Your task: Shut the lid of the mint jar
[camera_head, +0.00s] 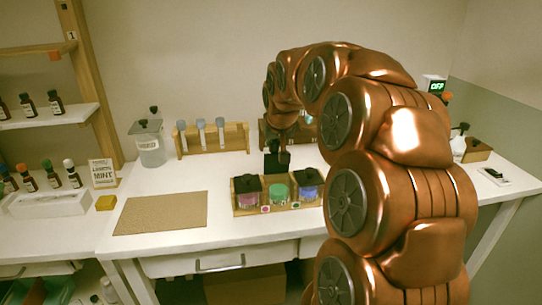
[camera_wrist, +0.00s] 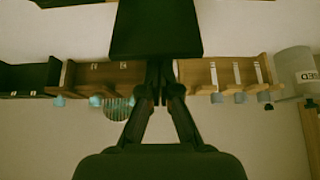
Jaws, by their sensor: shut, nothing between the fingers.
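The mint jar appears to be the green jar (camera_head: 279,192), in the middle of a wooden tray (camera_head: 251,212) in the head view. Its black square lid (camera_head: 277,163) stands up, open, behind the jar's mouth. In the wrist view a black square plate (camera_wrist: 155,30), likely this lid, is at the top centre, at the fingertips. My gripper (camera_wrist: 160,72) is shut and empty, its fingers together below the plate. In the head view it reaches down behind the lid and is mostly hidden. I cannot tell whether the fingers touch the lid.
A pink jar (camera_head: 247,198) and a blue jar (camera_head: 307,190), with dark lids down, flank the green one. A rack of vials (camera_head: 240,139) and a used-items jar (camera_head: 151,151) stand behind. A brown mat (camera_head: 162,213) lies left, with nothing on it.

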